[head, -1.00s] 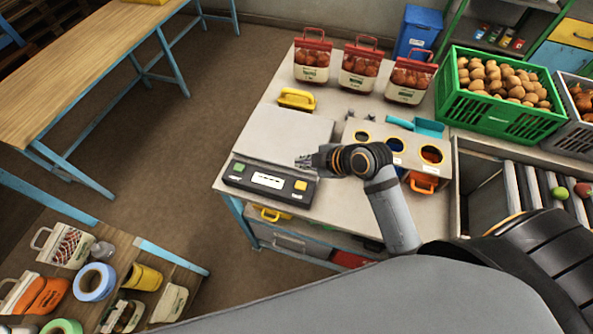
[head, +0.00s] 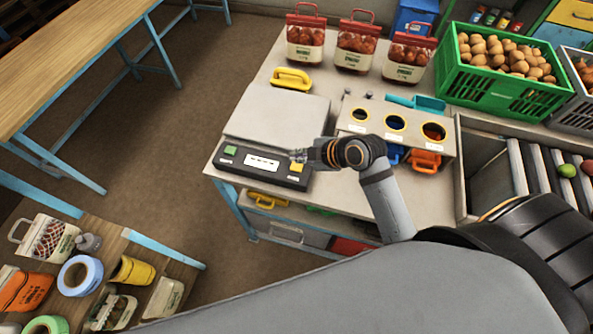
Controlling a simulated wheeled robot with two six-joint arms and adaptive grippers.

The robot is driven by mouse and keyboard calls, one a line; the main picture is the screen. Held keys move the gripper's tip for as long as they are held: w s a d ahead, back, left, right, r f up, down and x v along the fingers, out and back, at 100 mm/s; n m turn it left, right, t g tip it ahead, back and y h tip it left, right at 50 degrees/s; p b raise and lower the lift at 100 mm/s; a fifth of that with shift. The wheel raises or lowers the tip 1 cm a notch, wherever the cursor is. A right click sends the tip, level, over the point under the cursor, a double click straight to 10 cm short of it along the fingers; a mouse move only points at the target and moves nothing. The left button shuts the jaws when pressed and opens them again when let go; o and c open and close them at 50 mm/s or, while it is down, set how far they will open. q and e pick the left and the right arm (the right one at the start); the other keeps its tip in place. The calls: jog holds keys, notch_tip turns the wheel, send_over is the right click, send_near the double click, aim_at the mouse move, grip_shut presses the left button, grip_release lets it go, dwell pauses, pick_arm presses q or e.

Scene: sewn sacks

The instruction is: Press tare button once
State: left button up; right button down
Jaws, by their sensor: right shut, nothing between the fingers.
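A scale with a flat grey plate (head: 275,112) stands on the workbench. Its dark front panel (head: 234,166) carries a green button (head: 231,150) at the left, a white display (head: 263,161) in the middle and a yellow button (head: 296,168) at the right. Labels on the buttons are too small to read. My right gripper (head: 298,156) is shut and empty, with its tips at the yellow button and partly covering it. I cannot tell whether the tips touch the button. My left gripper is not in view.
Several bagged goods (head: 305,45) stand at the back of the workbench, by a yellow handled item (head: 291,78). A box with round holes (head: 373,128) is right of my gripper. A green crate (head: 500,88) and a roller conveyor (head: 535,170) lie further right.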

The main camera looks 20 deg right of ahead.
aim_at(292, 164)
notch_tip(292, 164, down, 2)
jog(key=shift+b, duration=0.4)
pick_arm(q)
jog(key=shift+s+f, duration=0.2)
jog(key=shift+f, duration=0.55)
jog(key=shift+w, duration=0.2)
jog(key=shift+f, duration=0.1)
pick_arm(e)
jog(key=shift+f, duration=0.2)
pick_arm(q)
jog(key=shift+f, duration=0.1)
pick_arm(e)
jog(key=shift+f, duration=0.25)
pick_arm(q)
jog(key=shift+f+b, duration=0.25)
jog(key=shift+b, duration=0.2)
pick_arm(e)
jog(key=shift+f, duration=0.5)
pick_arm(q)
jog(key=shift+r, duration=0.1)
pick_arm(e)
jog(key=shift+r, duration=0.15)
pick_arm(q)
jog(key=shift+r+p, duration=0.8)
jog(key=shift+p, duration=0.15)
pick_arm(e)
jog(key=shift+r, duration=0.8)
